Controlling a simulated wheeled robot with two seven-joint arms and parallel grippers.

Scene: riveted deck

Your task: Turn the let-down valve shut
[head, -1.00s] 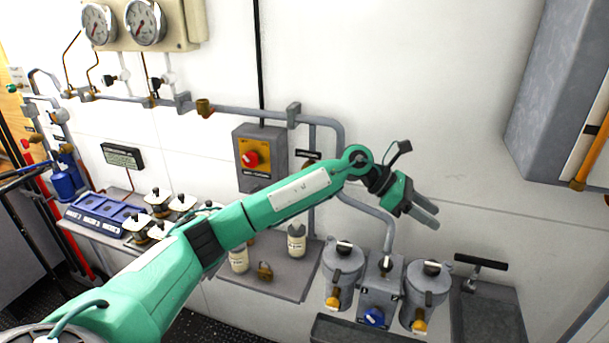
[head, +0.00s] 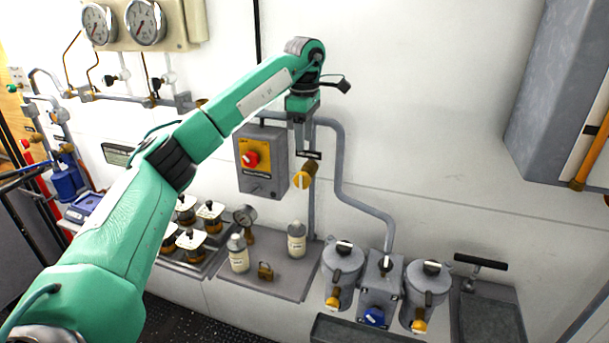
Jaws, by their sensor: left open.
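A brass valve with a round yellow-orange handle (head: 302,179) juts from the wall pipework, just right of the grey switch box. A small dark label sits above it, too small to read, so I cannot be sure this is the let-down valve. My left gripper (head: 304,135) is open and points down just above the valve. Its fingers hide part of the pipe behind and appear apart from the handle. My right gripper is not in view.
A grey box with a red knob on a yellow plate (head: 252,160) is close left of the gripper. Two grey filter housings (head: 426,284) stand lower right.

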